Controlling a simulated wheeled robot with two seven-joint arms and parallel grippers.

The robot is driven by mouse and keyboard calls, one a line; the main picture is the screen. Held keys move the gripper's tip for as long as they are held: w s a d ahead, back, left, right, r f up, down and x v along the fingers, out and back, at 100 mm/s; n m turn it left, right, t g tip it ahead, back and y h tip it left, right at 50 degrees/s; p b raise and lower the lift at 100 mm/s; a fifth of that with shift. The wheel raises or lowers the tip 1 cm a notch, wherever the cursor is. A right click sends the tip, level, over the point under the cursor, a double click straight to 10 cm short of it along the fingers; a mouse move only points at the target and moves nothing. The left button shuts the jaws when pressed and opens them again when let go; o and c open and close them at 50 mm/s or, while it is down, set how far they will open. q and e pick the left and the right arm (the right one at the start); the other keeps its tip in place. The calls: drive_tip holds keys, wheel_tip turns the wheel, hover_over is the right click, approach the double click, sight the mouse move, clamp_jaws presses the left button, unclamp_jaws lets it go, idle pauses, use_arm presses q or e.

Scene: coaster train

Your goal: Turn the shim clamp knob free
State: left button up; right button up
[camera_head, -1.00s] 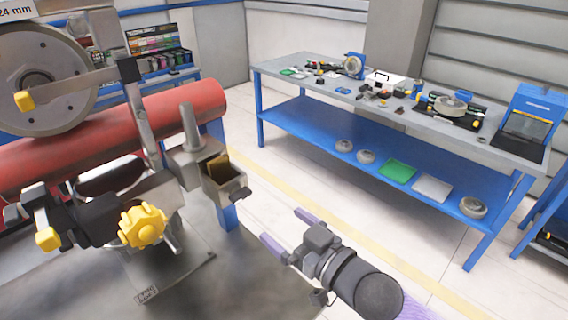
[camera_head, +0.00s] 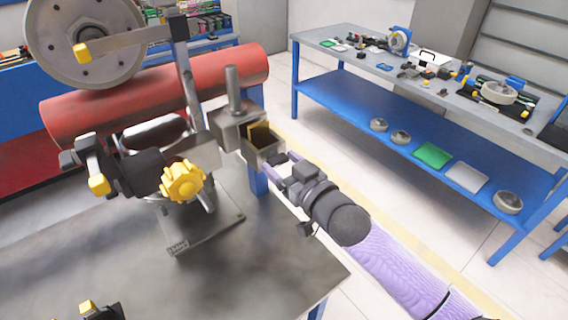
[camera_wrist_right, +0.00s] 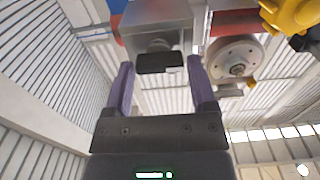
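A yellow lobed knob (camera_head: 183,183) sits on the front of the grey machine on the metal table. To its right is a small grey open-topped box (camera_head: 263,150) with a brown piece inside. A small black block (camera_head: 277,159) sticks out from the box's front. My right gripper (camera_head: 283,168) points at this block, with its purple fingers open. In the right wrist view the black block (camera_wrist_right: 160,62) lies between the open fingers (camera_wrist_right: 160,75) in the picture, with gaps on both sides. The yellow knob (camera_wrist_right: 290,14) shows at the top right. I cannot tell which part is the shim clamp knob. My left gripper is not in view.
A red cylinder (camera_head: 75,117) and a large grey wheel (camera_head: 120,65) stand behind. A yellow-tipped lever (camera_head: 130,42) crosses the wheel. A blue-framed bench (camera_head: 340,90) with tools stands at the back right. The metal table's front (camera_head: 230,280) is mostly clear.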

drive_tip(key=c, duration=0.8)
drive_tip(key=n+p, duration=0.1)
drive_tip(key=n, duration=0.7)
drive_tip(key=shift+n, duration=0.3)
drive_tip(key=n, duration=0.4)
drive_tip(key=shift+s+a+f+n+p, duration=0.1)
drive_tip(key=shift+n+p, duration=0.2)
drive_tip(key=shift+p, duration=0.05)
drive_tip(key=n, duration=0.4)
drive_tip(key=shift+f+n, duration=0.1)
drive_tip(key=shift+n, duration=0.3)
